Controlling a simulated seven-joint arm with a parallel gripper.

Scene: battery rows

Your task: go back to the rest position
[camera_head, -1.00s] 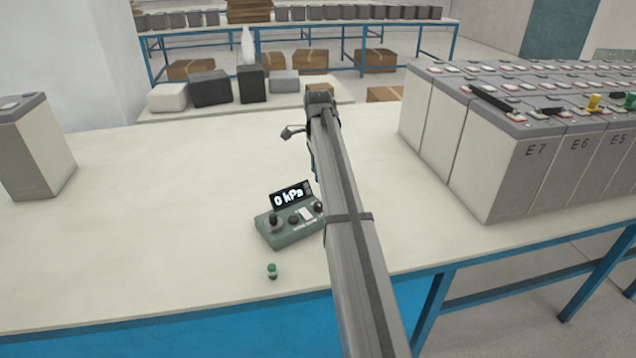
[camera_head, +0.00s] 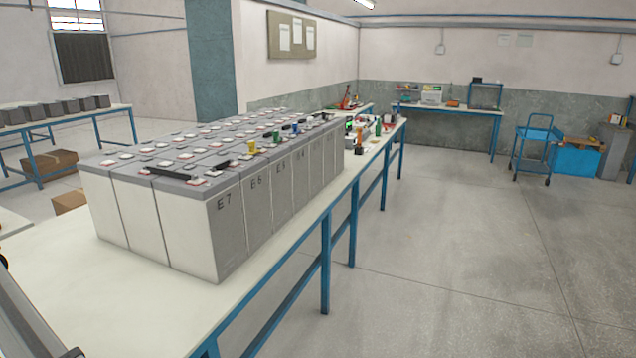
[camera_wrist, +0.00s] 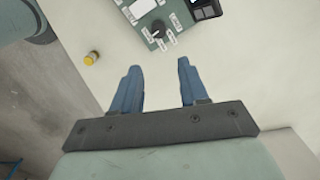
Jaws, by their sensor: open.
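My gripper (camera_wrist: 158,84) shows in the wrist view, its two blue fingers spread apart with nothing between them. It is above the pale tabletop (camera_wrist: 90,25). A green device with a dark knob (camera_wrist: 158,28) lies on the table just beyond the fingertips, apart from them. A small yellow-capped piece (camera_wrist: 91,57) stands on the table to the left of the fingers. In the head view the gripper is not seen; only a part of my arm shows at the lower left edge.
In the head view, rows of grey battery cells (camera_head: 215,190) marked E7, E6 and on stand on a long blue-framed table (camera_head: 115,310). Tools and small items are at its far end. A blue cart (camera_head: 536,148) stands far right. The floor (camera_head: 450,260) on the right is clear.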

